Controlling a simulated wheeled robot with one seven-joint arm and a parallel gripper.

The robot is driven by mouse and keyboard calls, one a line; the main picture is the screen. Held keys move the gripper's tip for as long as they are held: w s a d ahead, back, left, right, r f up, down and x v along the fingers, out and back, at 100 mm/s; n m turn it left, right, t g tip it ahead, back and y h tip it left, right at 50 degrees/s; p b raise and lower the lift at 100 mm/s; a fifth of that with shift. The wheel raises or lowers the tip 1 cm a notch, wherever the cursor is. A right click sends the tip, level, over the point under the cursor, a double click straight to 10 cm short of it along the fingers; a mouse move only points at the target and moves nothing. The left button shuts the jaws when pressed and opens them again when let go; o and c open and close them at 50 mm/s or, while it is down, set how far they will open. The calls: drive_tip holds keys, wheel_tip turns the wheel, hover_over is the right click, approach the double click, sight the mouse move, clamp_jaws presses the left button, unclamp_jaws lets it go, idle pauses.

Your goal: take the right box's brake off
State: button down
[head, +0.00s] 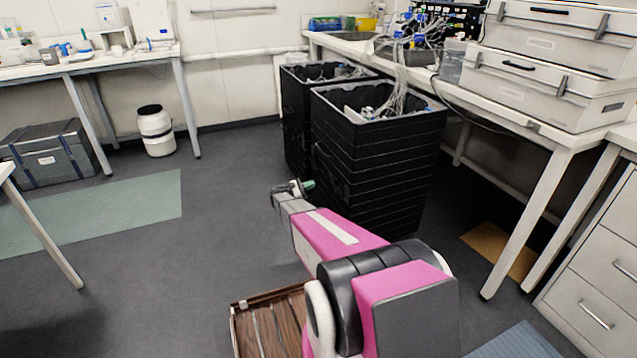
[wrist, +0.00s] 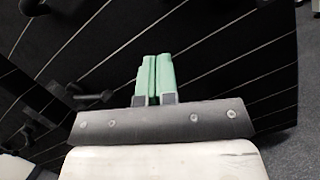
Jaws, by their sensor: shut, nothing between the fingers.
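Two tall black ribbed boxes stand side by side on the floor in the head view. The right box (head: 385,165) is nearer; the left box (head: 297,125) is partly hidden behind it. My gripper (head: 307,186) is low at the right box's left side, its green fingertips shut together and empty. In the wrist view, the closed fingertips (wrist: 155,62) point at the right box's dark striped wall (wrist: 225,55); I cannot tell whether they touch it. Black lever-like parts (wrist: 90,97) show to the left of the fingers. I cannot tell which one is the brake.
Both boxes hold cables and loose parts. A white bench (head: 545,125) with grey cases (head: 540,85) stands to the right, its legs near the right box. A wooden crate (head: 265,322) lies at the front. Open floor (head: 225,220) is to the left.

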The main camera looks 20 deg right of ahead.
drive_tip(key=v, duration=0.6)
drive_tip(key=shift+w, duration=0.15)
drive_tip(key=shift+a+r, duration=0.1)
drive_tip(key=shift+r, duration=0.05)
drive_tip(key=s+a+r+m+y, duration=0.15)
drive_tip(key=s+y, duration=0.25)
drive_tip(key=s, duration=0.4)
drive_tip(key=s+a+r+m+y, duration=0.1)
drive_tip(key=s+r+m+y, duration=0.15)
drive_tip(key=s, duration=0.55)
drive_tip(key=s+a+r+m+y, duration=0.1)
drive_tip(key=s+r+m+y, duration=0.15)
drive_tip(key=s+y, duration=0.35)
drive_tip(key=s+a+r+m+y, duration=0.1)
drive_tip(key=s+a+r+y, duration=0.2)
drive_tip(key=s, duration=0.3)
drive_tip(key=s+a+r+m+t+y, duration=0.1)
drive_tip(key=s+a+r+m+y, duration=0.1)
drive_tip(key=s+a, duration=0.3)
drive_tip(key=s+a+r+m+y, duration=0.2)
drive_tip(key=s+a+r+y, duration=0.1)
drive_tip(key=s, duration=0.4)
drive_tip(key=shift+a+r+t+y, duration=0.35)
drive_tip(key=shift+a+r+t, duration=0.05)
drive_tip(key=shift+a+r, duration=0.4)
drive_tip(key=shift+m, duration=0.25)
